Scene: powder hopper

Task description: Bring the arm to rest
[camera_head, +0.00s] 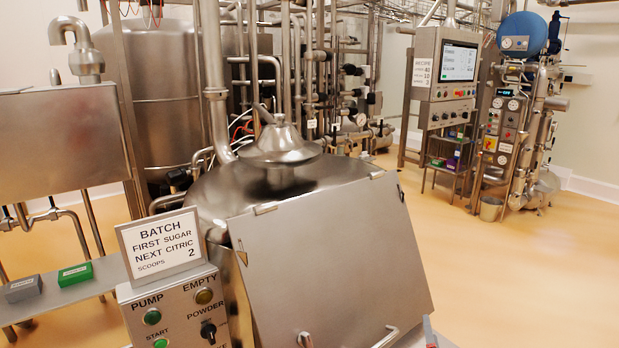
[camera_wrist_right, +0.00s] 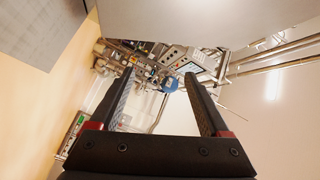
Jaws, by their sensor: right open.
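My right gripper (camera_head: 430,333) shows only as a small grey and red piece at the bottom edge of the head view, right of the hopper's lid handle. In the right wrist view my right gripper (camera_wrist_right: 160,76) is open, its two dark fingers apart with nothing between them. The steel hopper (camera_head: 213,195) stands in the middle of the head view, with a large flat lid panel (camera_head: 330,255) tilted at its front. A bar handle (camera_head: 386,338) sits at the panel's lower edge. My left gripper is not in view.
A control box (camera_head: 178,308) with buttons and a batch sign (camera_head: 160,243) stands left of the hopper. A shelf (camera_head: 85,290) holds a grey box (camera_head: 24,288) and a green box (camera_head: 75,274). A screen cabinet (camera_head: 443,75) stands at the back. The floor (camera_head: 510,270) at right is clear.

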